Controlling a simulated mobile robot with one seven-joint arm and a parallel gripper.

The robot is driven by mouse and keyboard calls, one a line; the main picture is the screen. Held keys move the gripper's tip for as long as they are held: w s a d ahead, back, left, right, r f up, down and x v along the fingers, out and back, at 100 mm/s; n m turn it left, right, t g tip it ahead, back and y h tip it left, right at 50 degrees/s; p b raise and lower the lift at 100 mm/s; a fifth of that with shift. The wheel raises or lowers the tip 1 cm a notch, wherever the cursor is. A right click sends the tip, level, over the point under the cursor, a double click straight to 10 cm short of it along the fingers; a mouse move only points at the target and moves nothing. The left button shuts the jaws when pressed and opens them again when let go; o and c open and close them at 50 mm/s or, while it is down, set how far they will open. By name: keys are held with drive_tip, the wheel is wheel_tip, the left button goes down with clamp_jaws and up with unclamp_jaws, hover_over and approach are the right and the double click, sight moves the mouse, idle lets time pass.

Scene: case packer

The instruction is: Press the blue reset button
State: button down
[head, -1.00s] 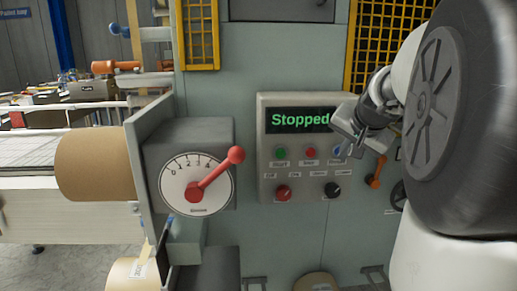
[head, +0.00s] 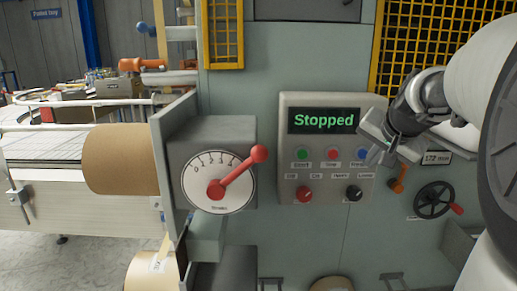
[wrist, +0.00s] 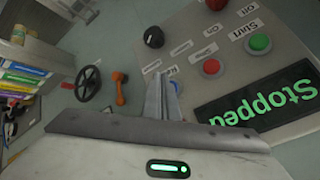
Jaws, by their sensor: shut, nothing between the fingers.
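The blue reset button (head: 361,154) is at the right end of the upper button row on the grey control panel (head: 285,130), right of a green button (head: 303,154) and a red button (head: 332,154). My gripper (head: 374,157) is shut and empty, at the panel's right edge close beside the blue button. In the wrist view the shut fingers (wrist: 164,82) point towards the panel and partly cover the blue button (wrist: 175,87). Whether they touch it I cannot tell. The display (head: 323,120) reads "Stopped" in green.
Below the buttons are a red knob (head: 305,194) and a black knob (head: 353,193). An orange handle (head: 398,181) and a black handwheel (head: 434,200) are right of the panel. A dial with a red lever (head: 238,172) stands out to the left.

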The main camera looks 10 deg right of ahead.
drive_tip(key=s+a+n+g+y+p, duration=0.1)
drive_tip(key=s+a+n+p, duration=0.3)
drive_tip(key=s+a, duration=0.5)
drive_tip(key=s+a+f+n+g+y+p, duration=0.1)
drive_tip(key=s+a+n+p, duration=0.3)
drive_tip(key=a, duration=1.4)
drive_tip(key=s+n, duration=0.3)
drive_tip(key=s, duration=0.3)
drive_tip(key=shift+s+a+f+g+y+p, duration=0.2)
drive_tip(key=shift+s+a+g+y+p, duration=0.1)
drive_tip(key=shift+g+y+p, duration=0.1)
